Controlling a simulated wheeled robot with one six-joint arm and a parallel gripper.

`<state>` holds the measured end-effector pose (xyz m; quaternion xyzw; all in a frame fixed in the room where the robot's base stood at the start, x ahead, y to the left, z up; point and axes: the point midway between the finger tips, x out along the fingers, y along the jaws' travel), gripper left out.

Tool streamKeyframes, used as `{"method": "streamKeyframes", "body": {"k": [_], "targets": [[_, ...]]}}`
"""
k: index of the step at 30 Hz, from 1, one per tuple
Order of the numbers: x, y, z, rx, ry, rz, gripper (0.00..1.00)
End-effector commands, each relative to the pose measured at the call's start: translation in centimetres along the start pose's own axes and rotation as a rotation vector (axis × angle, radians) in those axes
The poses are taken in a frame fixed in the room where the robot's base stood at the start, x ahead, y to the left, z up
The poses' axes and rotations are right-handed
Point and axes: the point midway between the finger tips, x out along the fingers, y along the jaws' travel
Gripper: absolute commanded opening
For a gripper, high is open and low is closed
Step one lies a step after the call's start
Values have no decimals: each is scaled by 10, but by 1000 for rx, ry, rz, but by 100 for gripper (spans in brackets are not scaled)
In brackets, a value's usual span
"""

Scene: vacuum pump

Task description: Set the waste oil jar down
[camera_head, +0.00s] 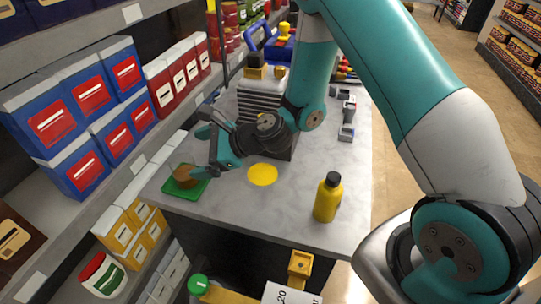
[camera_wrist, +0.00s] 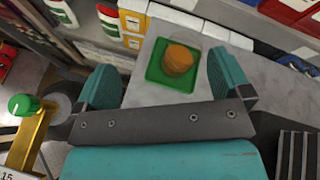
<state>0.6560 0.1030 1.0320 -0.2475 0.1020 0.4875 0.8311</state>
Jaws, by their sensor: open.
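The waste oil jar (camera_head: 184,175), with brown-orange contents, stands upright on the green tray (camera_head: 196,190) at the left end of the grey tabletop. In the wrist view the jar (camera_wrist: 180,59) sits inside the rim of the green tray (camera_wrist: 158,76), beyond and between my fingers. My gripper (camera_head: 213,146) is open, with its teal fingers spread, just to the right of the jar and above the table. In the wrist view the open gripper (camera_wrist: 168,88) holds nothing. The jar appears apart from both fingers.
A yellow disc (camera_head: 262,174) lies on the table right of the tray. A yellow bottle (camera_head: 327,198) stands near the front edge. The dark finned pump (camera_head: 262,104) is behind my wrist. Shelves with blue boxes (camera_head: 62,132) line the left side.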

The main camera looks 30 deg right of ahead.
Motion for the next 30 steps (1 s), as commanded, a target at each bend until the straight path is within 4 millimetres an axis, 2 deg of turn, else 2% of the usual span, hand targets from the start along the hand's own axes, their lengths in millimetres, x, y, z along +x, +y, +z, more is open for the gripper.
{"method": "streamKeyframes", "body": {"k": [1,3,6,10,15,18,21,25,30], "targets": [[-9,5,30,-180,-11,65,96],[-26,21,63,-461,-17,177,96],[-58,46,98,-851,-30,336,96],[-109,79,128,-1323,-59,543,96],[-181,114,142,-1806,-116,804,96],[-214,129,143,-1983,-154,924,96],[-235,137,142,-2083,-185,1003,96],[-246,142,140,-2132,-205,1047,96],[-246,142,140,-2134,-208,1050,96]]}}
